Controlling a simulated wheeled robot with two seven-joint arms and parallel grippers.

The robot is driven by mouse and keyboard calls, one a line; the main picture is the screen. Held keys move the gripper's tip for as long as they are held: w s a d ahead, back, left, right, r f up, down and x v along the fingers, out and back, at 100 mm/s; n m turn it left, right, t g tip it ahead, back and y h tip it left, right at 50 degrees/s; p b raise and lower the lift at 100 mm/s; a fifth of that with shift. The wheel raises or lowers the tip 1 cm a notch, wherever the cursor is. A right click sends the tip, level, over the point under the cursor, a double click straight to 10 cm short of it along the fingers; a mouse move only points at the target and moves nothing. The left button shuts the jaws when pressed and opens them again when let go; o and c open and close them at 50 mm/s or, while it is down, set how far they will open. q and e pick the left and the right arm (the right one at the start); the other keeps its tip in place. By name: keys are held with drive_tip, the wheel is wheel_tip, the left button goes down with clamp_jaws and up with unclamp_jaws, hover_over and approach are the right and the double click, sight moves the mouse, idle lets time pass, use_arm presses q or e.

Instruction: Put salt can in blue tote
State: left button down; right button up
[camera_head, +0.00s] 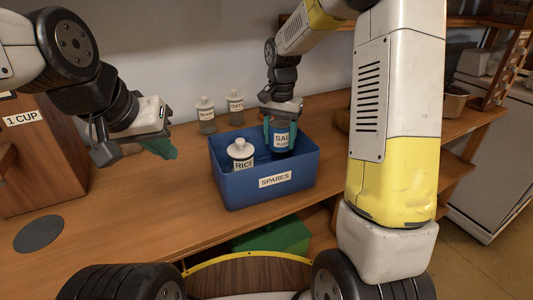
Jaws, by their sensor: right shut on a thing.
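The blue tote (232,188), labelled SPARES, stands on the wooden counter. The salt can (281,140), dark blue with a white label, is upright inside the tote's right back part, its top above the rim. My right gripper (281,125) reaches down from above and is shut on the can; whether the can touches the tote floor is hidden. A jar labelled RICE (241,154) with a white lid sits in the tote, left of the can. My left gripper (136,152) hangs over the counter at the left, clear of the tote, its fingers apart and empty.
Two labelled jars, one (206,115) and another marked OATS (235,105), stand behind the tote. A wooden bin labelled 1 CUP (35,150) and a dark round disc (39,234) are at the left. The counter before the tote is clear.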

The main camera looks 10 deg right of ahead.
drive_tip(key=shift+f, duration=3.55)
drive_tip(key=shift+f, duration=0.15)
drive_tip(key=o, duration=1.7)
